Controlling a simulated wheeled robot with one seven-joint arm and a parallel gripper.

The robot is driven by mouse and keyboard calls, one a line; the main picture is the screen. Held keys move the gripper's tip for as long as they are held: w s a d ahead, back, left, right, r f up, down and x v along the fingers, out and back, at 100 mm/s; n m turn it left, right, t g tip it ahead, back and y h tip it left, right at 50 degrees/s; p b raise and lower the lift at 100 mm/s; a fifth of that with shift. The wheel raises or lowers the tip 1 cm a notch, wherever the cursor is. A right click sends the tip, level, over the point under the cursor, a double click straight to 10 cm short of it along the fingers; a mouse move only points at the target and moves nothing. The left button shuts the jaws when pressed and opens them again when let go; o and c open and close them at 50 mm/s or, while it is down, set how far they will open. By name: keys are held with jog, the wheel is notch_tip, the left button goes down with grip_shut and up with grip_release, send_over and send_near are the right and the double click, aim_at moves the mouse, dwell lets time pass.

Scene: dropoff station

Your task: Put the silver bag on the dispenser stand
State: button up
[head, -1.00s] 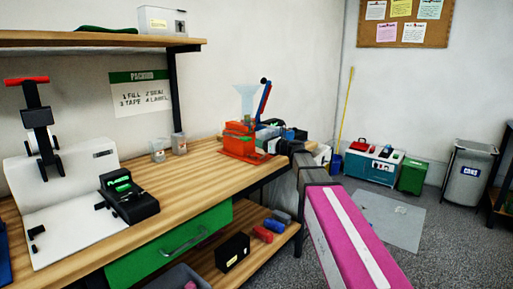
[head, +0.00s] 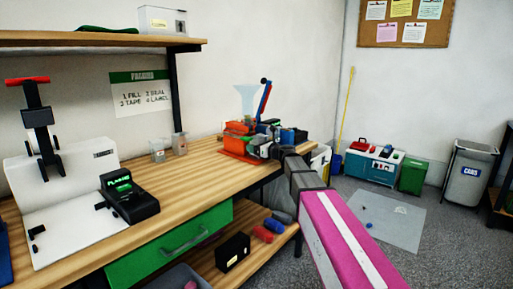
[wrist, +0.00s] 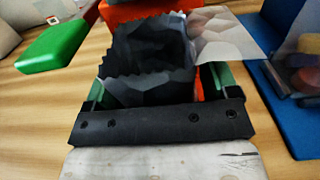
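The silver bag (wrist: 150,55) looks dark grey, with a zigzag-edged open mouth facing the wrist camera. It fills the space between the green-padded fingers of my gripper (wrist: 153,88), which is shut on it. In the head view my gripper (head: 264,149) is low over the bench's far end, close beside the orange dispenser stand (head: 237,129). A pale clear funnel (head: 246,97) rises above the stand. In the wrist view, orange parts of the stand (wrist: 145,10) show beyond the bag. The bag's underside is hidden, so I cannot tell whether it touches the stand.
A blue tray (wrist: 295,115) with items lies right of my gripper in the wrist view, and a green object (wrist: 55,45) lies left. A red-and-blue lever (head: 264,98) stands behind the stand. The wooden benchtop (head: 205,170) is clear nearer the sealing machine.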

jog(key=v, duration=1.2)
